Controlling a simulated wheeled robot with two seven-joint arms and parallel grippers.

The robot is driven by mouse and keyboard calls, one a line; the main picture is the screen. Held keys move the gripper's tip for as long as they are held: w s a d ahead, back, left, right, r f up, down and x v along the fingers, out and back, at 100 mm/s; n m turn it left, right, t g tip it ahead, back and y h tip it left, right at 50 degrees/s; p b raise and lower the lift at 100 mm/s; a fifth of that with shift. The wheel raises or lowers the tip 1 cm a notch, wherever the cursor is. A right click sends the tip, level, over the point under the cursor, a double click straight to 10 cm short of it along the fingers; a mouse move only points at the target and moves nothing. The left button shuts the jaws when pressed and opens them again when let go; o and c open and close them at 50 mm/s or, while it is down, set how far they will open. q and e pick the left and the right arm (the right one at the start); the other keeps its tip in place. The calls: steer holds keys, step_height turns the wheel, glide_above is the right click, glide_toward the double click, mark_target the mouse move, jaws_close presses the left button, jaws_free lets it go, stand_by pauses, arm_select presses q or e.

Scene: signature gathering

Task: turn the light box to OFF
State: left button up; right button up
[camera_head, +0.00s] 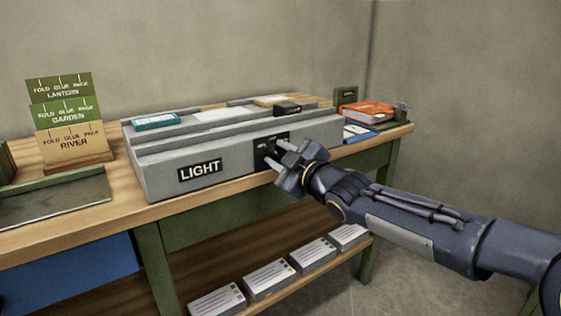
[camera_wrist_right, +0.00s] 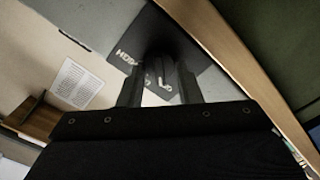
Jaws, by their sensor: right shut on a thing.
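The light box (camera_head: 235,158) is a long grey box on the wooden bench, with a black "LIGHT" label (camera_head: 200,170) on its front. A black switch panel (camera_head: 262,150) sits on its front face to the right of the label. My right gripper (camera_head: 279,152) is at this panel. In the right wrist view, its two fingers (camera_wrist_right: 160,92) are shut on the dark switch knob (camera_wrist_right: 160,68), with the panel (camera_wrist_right: 142,48) behind. The knob's setting cannot be read, as the fingers cover part of the panel. My left gripper is not in view.
Folding cards marked LANTERN, GARDEN and RIVER (camera_head: 68,143) stand at left beside a tray (camera_head: 55,200). A teal box (camera_head: 155,121) lies on the light box. Red (camera_head: 367,111) and blue (camera_head: 358,133) items are at right. Several paper stacks (camera_head: 270,280) lie on the lower shelf.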

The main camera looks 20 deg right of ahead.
steer(key=shift+n, duration=0.5)
steer(key=o, duration=0.9)
steer(key=shift+o, duration=0.2)
steer(key=shift+s+d, duration=0.1)
steer(key=shift+s, duration=0.1)
steer(key=p+v, duration=0.2)
steer(key=v, duration=0.5)
steer(key=shift+s+p, duration=0.15)
steer(key=shift+p, duration=0.25)
